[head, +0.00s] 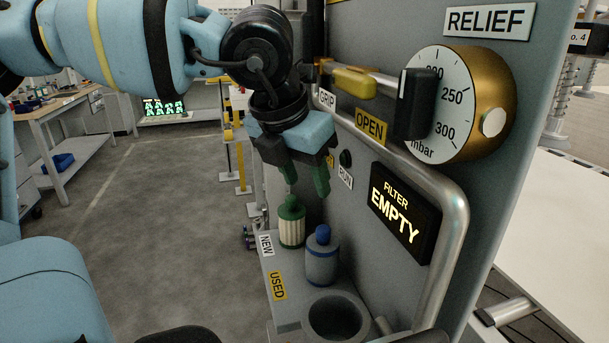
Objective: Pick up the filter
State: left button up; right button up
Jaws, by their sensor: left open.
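My left gripper (305,184) points down with its green-tipped fingers apart and nothing between them. It hangs above a cream ribbed filter with a green cap (291,227), which stands upright on a grey shelf near the NEW label (266,246). The fingertips appear a little above the cap, and a gap shows. A grey-blue cartridge with a blue cap (321,262) stands upright just to its right and nearer, by the USED label (278,286). The display (397,213) reads FILTER EMPTY. My right gripper is not in view.
A round open cup (335,318) sits at the shelf's near end. A silver rail (455,210) curves around the panel. A yellow lever (354,82) by the OPEN label and a RELIEF dial (454,104) are above. Open floor lies to the left.

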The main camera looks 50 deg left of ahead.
aim_at(291, 214)
jog(key=u, duration=1.4)
